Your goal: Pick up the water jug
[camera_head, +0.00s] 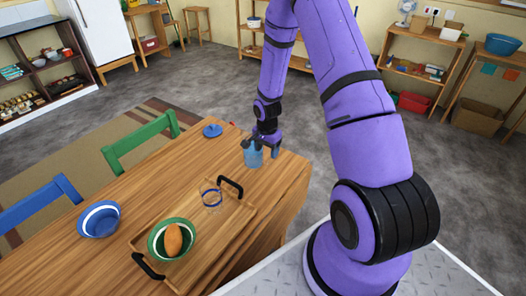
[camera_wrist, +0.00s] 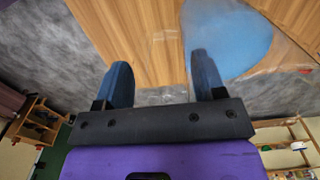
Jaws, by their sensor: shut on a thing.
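The water jug (camera_head: 251,157) is a clear, bluish vessel at the right part of the wooden table. In the wrist view the jug (camera_wrist: 236,38) fills the upper right, with a round blue area and clear walls. My gripper (camera_head: 266,148) is at the jug's right side, pointing down. In the wrist view my gripper (camera_wrist: 162,80) has its two fingers spaced apart, with a clear part of the jug between them; it is shut on the jug. The exact contact is hard to see. I cannot tell whether the jug touches the table.
A wooden tray (camera_head: 232,213) with black handles holds a clear blue-rimmed glass (camera_head: 211,199) and a green bowl (camera_head: 157,246) with an orange-brown item. A blue bowl (camera_head: 99,220) and a blue lid-like disc (camera_head: 212,131) sit on the table. Chairs stand along its left side.

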